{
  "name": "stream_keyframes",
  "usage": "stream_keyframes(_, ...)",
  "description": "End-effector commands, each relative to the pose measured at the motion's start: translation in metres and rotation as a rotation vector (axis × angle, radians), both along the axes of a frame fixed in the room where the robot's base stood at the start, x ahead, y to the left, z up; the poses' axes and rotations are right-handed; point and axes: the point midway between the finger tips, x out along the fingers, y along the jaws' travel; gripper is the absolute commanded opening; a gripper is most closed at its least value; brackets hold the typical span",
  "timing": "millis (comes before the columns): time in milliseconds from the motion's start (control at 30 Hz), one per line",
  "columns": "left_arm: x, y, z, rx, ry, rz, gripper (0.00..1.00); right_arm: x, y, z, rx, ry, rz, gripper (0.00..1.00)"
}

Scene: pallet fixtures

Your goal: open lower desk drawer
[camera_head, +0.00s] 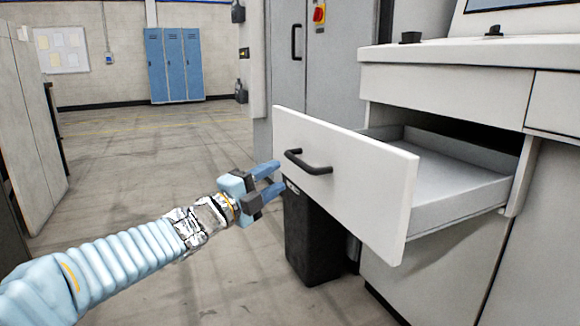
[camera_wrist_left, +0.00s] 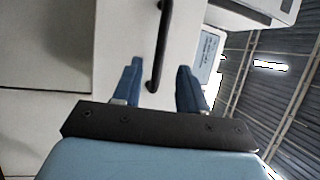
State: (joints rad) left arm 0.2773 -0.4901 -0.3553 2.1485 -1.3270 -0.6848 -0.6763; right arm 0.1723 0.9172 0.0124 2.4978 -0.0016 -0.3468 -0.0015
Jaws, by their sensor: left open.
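The white desk drawer (camera_head: 345,180) stands pulled well out of the desk in the head view, its inside empty where it shows. Its black bar handle (camera_head: 308,163) is on the front panel. My left gripper (camera_head: 279,176) is open just left of the handle. In the left wrist view the handle (camera_wrist_left: 160,50) runs down between the two blue fingers of the left gripper (camera_wrist_left: 160,82), nearer the left finger. I cannot tell whether they touch. The drawer front (camera_wrist_left: 125,35) fills the area behind the fingers. My right gripper is not in view.
A black bin (camera_head: 315,235) stands on the floor under the drawer. A grey cabinet (camera_head: 287,55) stands behind it, and blue lockers (camera_head: 174,65) are at the far wall. The floor left of the drawer is clear.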

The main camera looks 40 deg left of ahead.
Motion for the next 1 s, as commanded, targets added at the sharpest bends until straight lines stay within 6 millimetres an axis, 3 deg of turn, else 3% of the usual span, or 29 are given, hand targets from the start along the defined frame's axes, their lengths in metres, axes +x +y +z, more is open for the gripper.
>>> stream_keyframes(100,-0.025,0.0,-0.003,0.0,-0.002,0.002,0.42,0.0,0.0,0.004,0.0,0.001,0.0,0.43)
stream_keyframes(300,-0.047,0.0,-0.008,0.0,0.0,0.001,0.42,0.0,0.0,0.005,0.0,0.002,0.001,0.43)
stream_keyframes(1000,-0.045,-0.001,-0.012,-0.015,0.009,-0.004,0.42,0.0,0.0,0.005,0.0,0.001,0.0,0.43)
